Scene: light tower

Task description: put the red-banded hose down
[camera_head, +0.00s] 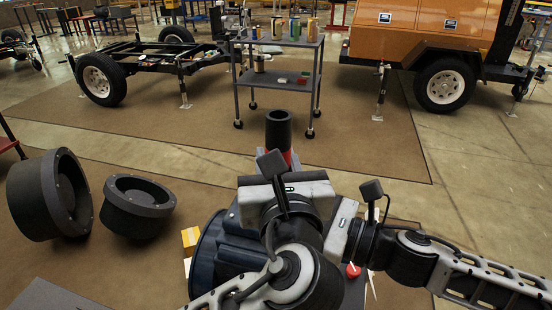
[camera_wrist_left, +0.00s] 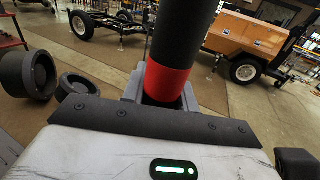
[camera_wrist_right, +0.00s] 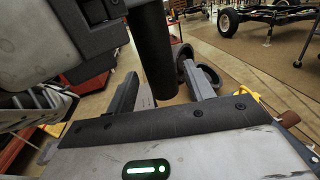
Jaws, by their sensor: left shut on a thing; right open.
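The red-banded hose is a thick black tube (camera_head: 279,128) with a red band (camera_wrist_left: 168,84), standing roughly upright in front of me. My left gripper (camera_wrist_left: 164,92) is shut around it at the red band, and the black upper part rises above the jaws. In the right wrist view a black length of the hose (camera_wrist_right: 153,45) shows in front of my right gripper (camera_wrist_right: 161,92), whose fingers are apart. I cannot tell whether that length lies between the fingers or beyond them. In the head view the hose's lower part is hidden by my grippers.
Two black flanged rings (camera_head: 50,195) (camera_head: 138,206) lie at the left. A dark blue-grey body (camera_head: 213,260) and a yellow block (camera_head: 190,238) sit below my grippers. A grey cart (camera_head: 278,83) with cans stands behind, between a trailer frame (camera_head: 140,56) and an orange unit (camera_head: 425,30). Brown mat lies clear between.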

